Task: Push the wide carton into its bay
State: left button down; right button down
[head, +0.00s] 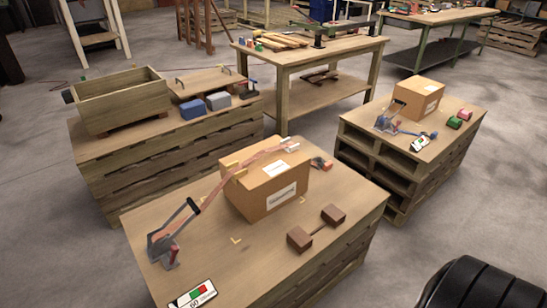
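A large brown carton (281,198) with white labels stands upright on the board top (205,262) of the front pallet stack. A smaller-looking carton (430,101) stands on the right pallet stack. I cannot tell for certain which one is the wide carton. A small yellow corner mark (237,240) lies on the front board, in front of the large carton. No clear bay outline shows. Neither of my grippers is in view.
A brown two-block object (317,228) and a card with red and green patches (193,294) lie on the front board. A wooden box (118,101) stands on the left pallet stack. A workbench (310,55) stands behind. Open floor (430,230) lies at right.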

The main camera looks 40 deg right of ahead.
aim_at(277, 178)
jog(key=l+u, duration=0.35)
jog(key=l, duration=0.45)
jog(key=k+l+u, duration=0.15)
jog(key=l+u, duration=0.15)
jog(key=l, duration=0.5)
